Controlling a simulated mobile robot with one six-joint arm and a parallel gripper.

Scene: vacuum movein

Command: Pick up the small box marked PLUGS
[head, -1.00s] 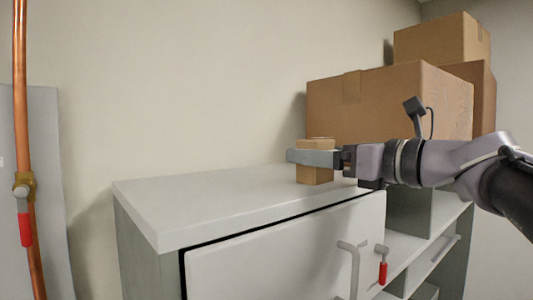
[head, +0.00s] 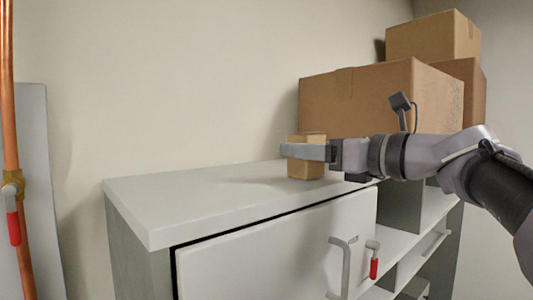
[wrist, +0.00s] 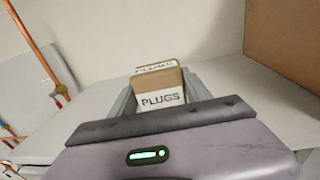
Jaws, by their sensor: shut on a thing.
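The small brown cardboard box (head: 306,168) is at the white cabinet top's right part, upright between the fingers of my gripper (head: 305,152). In the wrist view the box (wrist: 160,83) shows a white label reading PLUGS on its near face and another label on top, seen at a steep angle. My gripper (wrist: 158,95) is shut on it, one grey finger on each side. The near finger hides the middle of the box in the head view. I cannot tell for sure whether the box's bottom is clear of the cabinet top (head: 190,200).
A large cardboard box (head: 350,100) stands behind and to the right, with another box (head: 430,38) stacked above. A copper pipe (head: 9,110) with a red-handled valve runs at the far left. The cabinet top left of my gripper is bare.

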